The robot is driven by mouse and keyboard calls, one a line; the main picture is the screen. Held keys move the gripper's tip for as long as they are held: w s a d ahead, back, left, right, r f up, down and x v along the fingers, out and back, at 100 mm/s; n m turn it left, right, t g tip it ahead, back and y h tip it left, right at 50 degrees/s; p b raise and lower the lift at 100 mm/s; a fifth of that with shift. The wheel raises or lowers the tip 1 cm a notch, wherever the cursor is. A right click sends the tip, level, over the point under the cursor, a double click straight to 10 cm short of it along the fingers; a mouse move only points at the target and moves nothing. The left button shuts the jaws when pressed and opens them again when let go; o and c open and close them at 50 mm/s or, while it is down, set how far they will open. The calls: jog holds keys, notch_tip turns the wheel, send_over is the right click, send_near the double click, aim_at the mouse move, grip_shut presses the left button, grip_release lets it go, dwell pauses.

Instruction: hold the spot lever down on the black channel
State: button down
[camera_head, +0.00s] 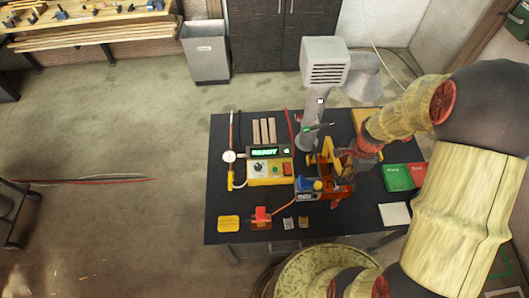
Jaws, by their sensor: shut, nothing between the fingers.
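My gripper (338,196) is over the middle right of the dark table and is shut, with nothing seen between its fingers. It is close beside a small dark and blue device (308,187) with an orange part; I cannot tell whether they touch. A thin dark bar with a green end (316,127) sticks out at the foot of the grey post; I cannot tell whether it is the spot lever. I cannot pick out the black channel for certain against the dark table top. My gripper and wrist hide part of this area.
The dark table (222,180) also bears a yellow control box (268,172) with a lit green display, a grey vented machine (325,62), wooden strips (264,131), green and red boxes (398,178), a yellow pad (228,223) and a white sheet (395,214). A grey bin (205,52) stands behind.

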notch_tip(320, 180, down, 6)
jog(key=s+b, duration=0.2)
jog(key=b, duration=0.2)
jog(key=shift+f, duration=0.2)
dwell(1.0)
jog(key=shift+s+f+b, duration=0.2)
jog(key=shift+f+b, duration=0.35)
jog(key=shift+f, duration=0.15)
dwell(0.5)
jog(key=shift+s+f, duration=0.2)
jog(key=shift+s, duration=0.05)
dwell(0.7)
jog(key=shift+w+r+p, duration=0.55)
jog(key=shift+r+p, duration=0.6)
jog(key=shift+r, duration=0.75)
jog(key=shift+w+r+p, duration=0.6)
jog(key=shift+r+p, duration=0.6)
jog(key=shift+r, duration=0.65)
jog(key=shift+w+r+p, duration=0.55)
jog(key=shift+r+p, duration=0.6)
jog(key=shift+r, duration=0.75)
